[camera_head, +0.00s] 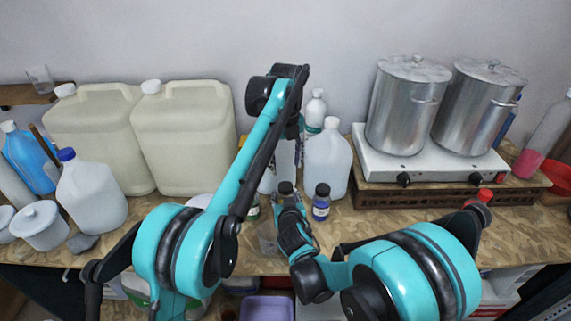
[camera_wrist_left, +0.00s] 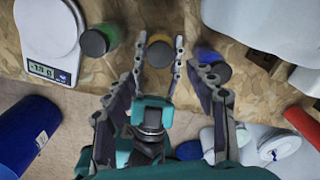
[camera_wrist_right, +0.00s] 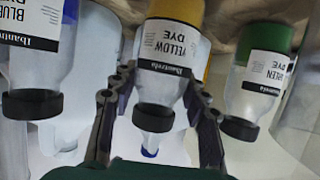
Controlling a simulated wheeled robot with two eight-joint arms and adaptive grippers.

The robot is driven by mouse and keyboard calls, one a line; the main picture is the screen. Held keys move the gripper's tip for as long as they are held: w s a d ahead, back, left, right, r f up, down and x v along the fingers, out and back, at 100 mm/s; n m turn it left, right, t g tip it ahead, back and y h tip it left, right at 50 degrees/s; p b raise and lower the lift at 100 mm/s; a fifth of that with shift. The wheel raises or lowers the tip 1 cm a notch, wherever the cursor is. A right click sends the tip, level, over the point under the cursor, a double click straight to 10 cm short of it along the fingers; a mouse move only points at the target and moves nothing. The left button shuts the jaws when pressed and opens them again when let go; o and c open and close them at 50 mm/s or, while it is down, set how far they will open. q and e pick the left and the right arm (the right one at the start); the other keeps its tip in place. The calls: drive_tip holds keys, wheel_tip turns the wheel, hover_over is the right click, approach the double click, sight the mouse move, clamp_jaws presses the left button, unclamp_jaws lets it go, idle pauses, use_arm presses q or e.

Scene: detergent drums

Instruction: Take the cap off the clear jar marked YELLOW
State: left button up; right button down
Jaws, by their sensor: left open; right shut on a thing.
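The clear jar marked YELLOW (camera_wrist_right: 165,58) shows upside down in the right wrist view, with a yellow upper part and a black cap (camera_wrist_right: 153,117). The cap also shows from above in the left wrist view (camera_wrist_left: 159,53). My right gripper (camera_wrist_right: 158,78) is shut on this jar, one finger on each side. My left gripper (camera_wrist_left: 158,78) is open and empty, with its fingers pointing down towards the jar from above. In the head view the jar is mostly hidden behind my right gripper (camera_head: 284,204).
The GREEN jar (camera_wrist_right: 258,82) and BLUE jar (camera_wrist_right: 35,62) stand close on either side. White jugs (camera_head: 326,163), large canisters (camera_head: 183,135) and a hotplate with pots (camera_head: 430,165) stand behind and beside. A scale (camera_wrist_left: 47,35) lies near the green jar.

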sight(285, 186)
use_arm(q)
drive_tip(key=shift+f+m, duration=0.3)
drive_tip(key=shift+f, duration=0.25)
wheel_tip(285, 186, down, 7)
drive_tip(key=shift+r, duration=0.1)
drive_tip(key=c, duration=1.2)
drive_tip(key=n, duration=0.5)
drive_tip(key=shift+c, duration=0.2)
drive_tip(key=n, duration=0.7)
drive_tip(key=shift+n, duration=0.3)
drive_tip(key=n, duration=1.4)
drive_tip(key=shift+s, duration=0.1)
drive_tip(key=n, duration=1.4)
drive_tip(key=shift+r+n, duration=0.1)
drive_tip(key=shift+n, duration=0.2)
drive_tip(key=n, duration=1.3)
drive_tip(key=shift+r, duration=0.2)
